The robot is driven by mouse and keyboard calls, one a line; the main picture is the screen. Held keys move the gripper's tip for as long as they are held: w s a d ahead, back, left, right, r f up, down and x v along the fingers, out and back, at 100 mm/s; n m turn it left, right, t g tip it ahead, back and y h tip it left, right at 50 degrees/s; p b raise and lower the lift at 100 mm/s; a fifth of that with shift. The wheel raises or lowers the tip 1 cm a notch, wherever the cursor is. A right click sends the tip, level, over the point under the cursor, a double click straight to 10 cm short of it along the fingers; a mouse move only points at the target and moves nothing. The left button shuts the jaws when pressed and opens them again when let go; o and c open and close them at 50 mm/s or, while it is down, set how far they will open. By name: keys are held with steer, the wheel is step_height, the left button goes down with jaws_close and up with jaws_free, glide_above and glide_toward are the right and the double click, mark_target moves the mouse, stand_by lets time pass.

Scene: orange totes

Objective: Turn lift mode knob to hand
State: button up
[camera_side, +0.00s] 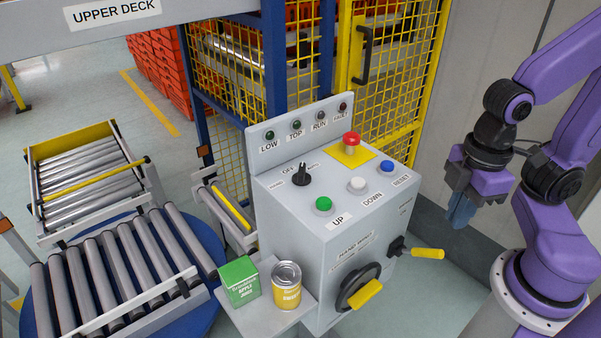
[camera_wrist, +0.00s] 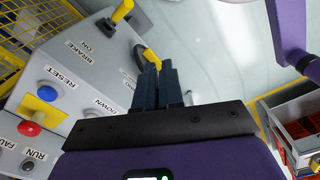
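The lift mode knob (camera_side: 301,175) is a small black selector on the sloping top of the grey control box (camera_side: 262,205). Small labels sit around it, with one that looks like OFF behind it; the others are too small to read surely. Its pointer seems to face toward the back of the panel, but I cannot tell exactly. My gripper (camera_side: 462,212) hangs to the right of the box, clear of it, with blue fingers pointing down. In the wrist view the fingers (camera_wrist: 159,68) lie side by side, nearly touching, with nothing between them. The knob does not show there.
A red stop button (camera_side: 351,139), blue RESET button (camera_side: 387,166), white DOWN button (camera_side: 357,186) and green UP button (camera_side: 323,205) share the panel. A yellow-handled brake lever (camera_side: 427,253) and handwheel (camera_side: 358,288) project from the front. A green carton (camera_side: 239,283) and can (camera_side: 286,287) stand on a shelf.

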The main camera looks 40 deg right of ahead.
steer(key=o, duration=0.5)
steer(key=shift+w+a, duration=0.15)
steer(key=shift+c, duration=0.2)
step_height(320, 180, up, 14)
steer(key=m, duration=2.1)
glide_above(302, 168)
steer(key=shift+m, duration=0.3)
step_height(302, 168, down, 17)
steer(key=shift+c, duration=0.3)
jaws_close()
